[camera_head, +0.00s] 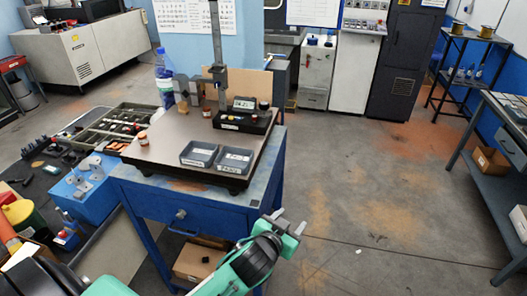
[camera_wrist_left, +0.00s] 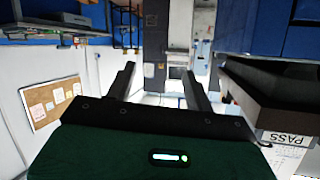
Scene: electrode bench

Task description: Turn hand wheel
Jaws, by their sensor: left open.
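A measuring stand with a tall grey column (camera_head: 217,45) and a dark base (camera_head: 242,118) stands on the flat plate (camera_head: 165,150) of a blue bench. A small dark round knob (camera_head: 264,105) shows at the base's right end. I cannot tell which part is the hand wheel. My left gripper (camera_head: 289,221) is open and empty, in front of the bench's right front corner, well apart from the stand. In the left wrist view its two fingers (camera_wrist_left: 160,85) are spread with nothing between them. My right gripper is not in view.
Two grey bins (camera_head: 217,158) sit at the plate's front. A small jar (camera_head: 143,139) and a water bottle (camera_head: 164,78) stand to the left. The blue bench (camera_head: 215,205) has a drawer facing me. Floor to the right is clear.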

